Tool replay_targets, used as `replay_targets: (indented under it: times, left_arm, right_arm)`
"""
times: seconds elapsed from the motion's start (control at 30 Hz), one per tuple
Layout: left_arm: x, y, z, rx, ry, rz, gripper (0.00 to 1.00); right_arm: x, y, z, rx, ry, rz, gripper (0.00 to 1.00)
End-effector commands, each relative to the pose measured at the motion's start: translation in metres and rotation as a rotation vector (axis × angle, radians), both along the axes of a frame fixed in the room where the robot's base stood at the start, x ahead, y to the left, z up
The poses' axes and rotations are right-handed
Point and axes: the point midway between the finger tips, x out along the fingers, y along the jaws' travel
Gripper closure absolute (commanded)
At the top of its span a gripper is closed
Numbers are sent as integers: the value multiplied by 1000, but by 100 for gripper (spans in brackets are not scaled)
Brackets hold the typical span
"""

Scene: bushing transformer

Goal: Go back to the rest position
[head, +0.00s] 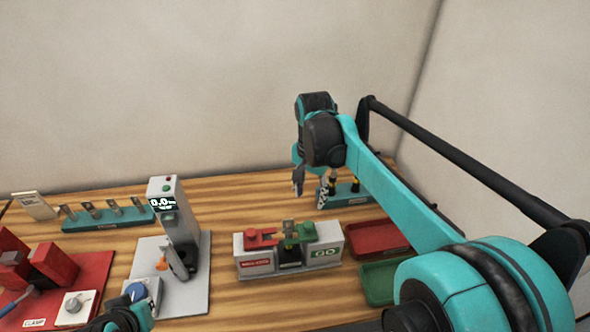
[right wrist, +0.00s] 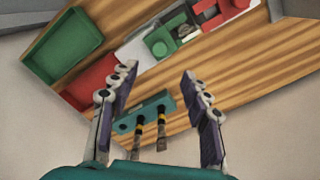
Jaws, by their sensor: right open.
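My right gripper (head: 309,192) hangs from the raised right arm near the back of the table, in front of a teal rack (head: 350,195). In the right wrist view its two fingers (right wrist: 158,88) are spread wide with nothing between them. The rack (right wrist: 125,124) shows beyond the fingers, holding two dark tools with yellow bands (right wrist: 161,125); they stand clear of the fingers as far as I can tell. Part of my left gripper (head: 122,316) shows at the bottom left edge of the head view; its fingertips are not clear.
A grey fixture with red and green blocks (head: 290,262), a red tray (head: 376,238) and a green tray (head: 378,282) lie below the right arm. A grey display post (head: 172,215), a red clamp station (head: 62,270) and a teal slotted rack (head: 108,218) stand left. Walls close the back and right.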

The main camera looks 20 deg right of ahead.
Motion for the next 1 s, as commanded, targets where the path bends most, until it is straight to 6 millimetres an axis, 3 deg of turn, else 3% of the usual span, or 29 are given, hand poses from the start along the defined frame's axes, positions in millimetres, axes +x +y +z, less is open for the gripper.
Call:
replay_targets:
  times: [0.17,0.27,0.37,0.6,0.73,0.83,1.0]
  left_arm:
    - [0,0,-2,0,0,0,100]
    - [0,0,-13,0,0,0,100]
    - [0,0,-35,0,0,0,100]
    - [0,0,-98,0,0,0,100]
    - [0,0,-122,0,0,0,100]
    - [0,0,-133,0,0,0,100]
    - [0,0,-139,0,0,0,100]
  right_arm:
    - [-1,1,-2,0,-5,8,53]
    - [-9,7,-12,-7,-37,63,53]
    - [-26,19,-35,-26,-111,188,53]
    - [-78,52,-117,-141,-359,616,53]
    - [-98,64,-156,-220,-467,806,53]
    - [-108,70,-177,-271,-522,907,53]
    - [-114,74,-190,-314,-564,983,53]
